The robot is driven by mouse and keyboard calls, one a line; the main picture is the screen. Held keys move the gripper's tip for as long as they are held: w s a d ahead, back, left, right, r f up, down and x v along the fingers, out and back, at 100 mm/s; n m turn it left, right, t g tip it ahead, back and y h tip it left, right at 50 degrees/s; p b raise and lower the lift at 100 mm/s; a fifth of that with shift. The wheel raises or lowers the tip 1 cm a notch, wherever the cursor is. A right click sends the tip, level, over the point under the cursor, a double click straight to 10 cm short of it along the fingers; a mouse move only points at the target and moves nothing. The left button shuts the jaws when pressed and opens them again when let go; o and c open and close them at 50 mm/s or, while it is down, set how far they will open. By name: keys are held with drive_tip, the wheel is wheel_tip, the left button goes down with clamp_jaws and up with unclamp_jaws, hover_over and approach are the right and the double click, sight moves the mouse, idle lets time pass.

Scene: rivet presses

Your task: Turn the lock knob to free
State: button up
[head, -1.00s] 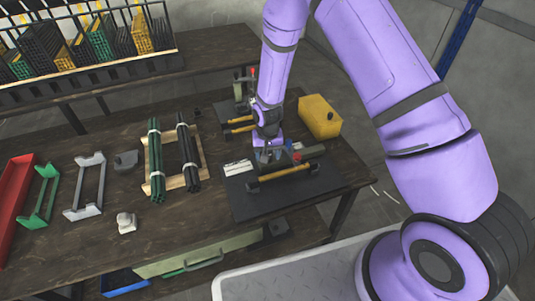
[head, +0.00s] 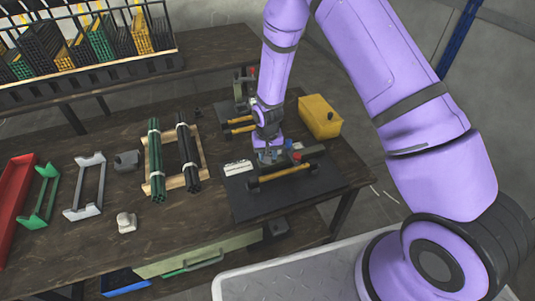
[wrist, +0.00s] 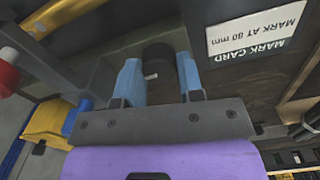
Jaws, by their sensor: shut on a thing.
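The near rivet press stands on a dark base plate (head: 245,205), with a yellow-gripped lever bar (head: 286,172) along its front and a red knob (head: 297,156) on its right. My gripper (head: 268,157) is down at this press. In the wrist view its two blue fingers (wrist: 158,75) are shut on a round black knob (wrist: 158,57), one finger on each side. The knob carries a short white mark. It sits beside the grey press body (wrist: 95,65). The gripper hides the knob in the head view, and I cannot read its lock state.
A white mark card (wrist: 257,28) lies on the plate beside the knob. A second press (head: 240,88) stands behind, near a yellow container (head: 320,117). Bundled green rods (head: 155,160) and black rods (head: 188,155) lie on a wooden rack to the left.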

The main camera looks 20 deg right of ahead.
drive_tip(key=n, duration=0.8)
drive_tip(key=shift+n, duration=0.3)
drive_tip(key=n, duration=0.4)
drive_tip(key=shift+n, duration=2.1)
drive_tip(key=o, duration=0.9)
wheel_tip(320, 180, up, 11)
drive_tip(key=shift+f, duration=0.1)
